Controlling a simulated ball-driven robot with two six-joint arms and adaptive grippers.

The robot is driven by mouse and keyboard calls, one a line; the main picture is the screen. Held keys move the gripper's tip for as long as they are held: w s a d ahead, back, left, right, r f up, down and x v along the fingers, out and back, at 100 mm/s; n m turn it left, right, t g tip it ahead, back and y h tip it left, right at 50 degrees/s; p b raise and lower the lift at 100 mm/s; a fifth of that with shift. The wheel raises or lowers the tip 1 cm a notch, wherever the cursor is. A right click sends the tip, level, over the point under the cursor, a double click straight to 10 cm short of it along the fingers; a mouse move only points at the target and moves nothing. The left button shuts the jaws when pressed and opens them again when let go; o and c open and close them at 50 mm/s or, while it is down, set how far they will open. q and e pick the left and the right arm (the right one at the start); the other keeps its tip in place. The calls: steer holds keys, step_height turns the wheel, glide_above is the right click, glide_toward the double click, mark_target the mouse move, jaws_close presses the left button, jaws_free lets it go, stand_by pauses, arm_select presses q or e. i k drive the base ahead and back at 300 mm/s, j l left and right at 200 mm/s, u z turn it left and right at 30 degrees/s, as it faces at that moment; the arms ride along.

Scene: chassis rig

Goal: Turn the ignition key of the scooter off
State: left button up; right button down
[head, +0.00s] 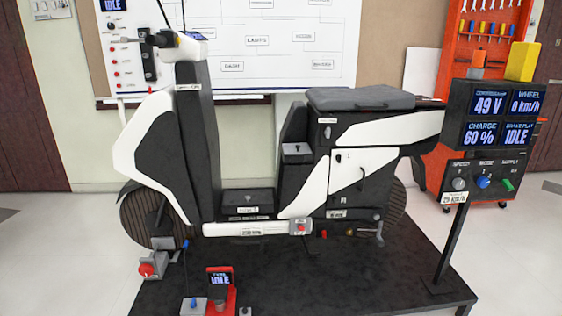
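The black and white scooter (365,132) stands upright on a dark platform (400,262), its front wheel at the left. Its handlebar (160,42) and a small blue dash display (194,36) are at the upper left. A small pale label (188,87) sits on the dark front column, too small to read. I cannot make out the ignition key or which way it is turned. Neither of my grippers is in view.
A display stand (493,118) at the right shows 49 V, 0 km/h, 60 % and IDLE, with coloured knobs below. A red-based tester (221,293) and a red knob unit (147,269) stand at the front left. A red tool cabinet (480,55) is behind.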

mark_target(189, 100)
steer(key=i+j+u, duration=0.2)
steer(key=i+j, duration=0.3)
steer(key=j, duration=0.2)
steer(key=i+j+u, duration=0.15)
steer(key=i+j, duration=0.35)
steer(key=j, duration=0.1)
